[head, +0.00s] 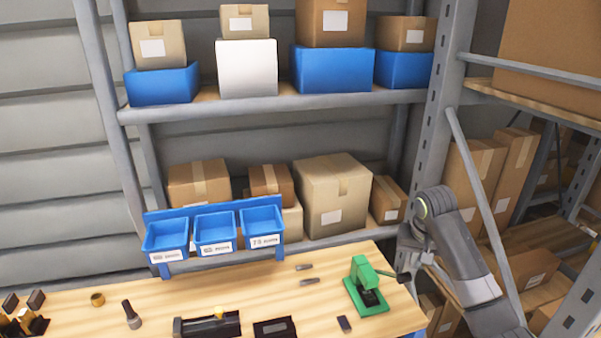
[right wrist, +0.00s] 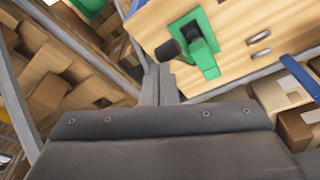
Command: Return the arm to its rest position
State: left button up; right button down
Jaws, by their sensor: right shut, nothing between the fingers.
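My right arm comes in from the right in the head view. Its gripper (head: 405,277) is at the right end of the workbench (head: 225,295), just right of a green press-like tool (head: 363,286). In the right wrist view the right gripper (right wrist: 160,80) has its two fingers together with nothing between them. The green tool also shows in that view (right wrist: 207,58), beyond the fingertips. I cannot tell from these views whether the gripper touches it. My left gripper is not in view.
Three blue bins (head: 215,233) stand at the bench's back. Two small grey pieces (head: 309,282), a dark block (head: 344,324), a black tray (head: 274,328) and a dark bolt-like part (head: 131,315) lie on the bench. Shelving with boxes (head: 333,195) stands behind; a rack post (head: 440,120) is near my right arm.

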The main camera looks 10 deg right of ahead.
jog(key=s+a+f+n, duration=0.2)
jog(key=s+a+f, duration=0.1)
jog(key=s+f, duration=0.5)
jog(key=s+a+f+n, duration=0.1)
jog(key=s+a+f, duration=0.1)
jog(key=s+f, duration=0.55)
jog(key=s+a+r+n+t+h, duration=0.1)
jog(key=s, duration=0.9)
jog(key=s+a+r+t, duration=0.1)
jog(key=s+a, duration=0.1)
jog(key=s, duration=0.9)
notch_tip(320, 180, down, 32)
jog(key=d+g+b, duration=0.2)
jog(key=b, duration=0.6)
jog(key=s+f+b, duration=0.3)
jog(key=s+f, duration=0.4)
jog(key=f, duration=0.4)
jog(key=s+a+f+g+y+b, duration=0.1)
jog(key=s+f+b, duration=0.2)
jog(key=s+f, duration=0.4)
notch_tip(320, 180, down, 5)
jog(key=shift+s+a+r, duration=0.2)
jog(key=shift+s+a, duration=0.1)
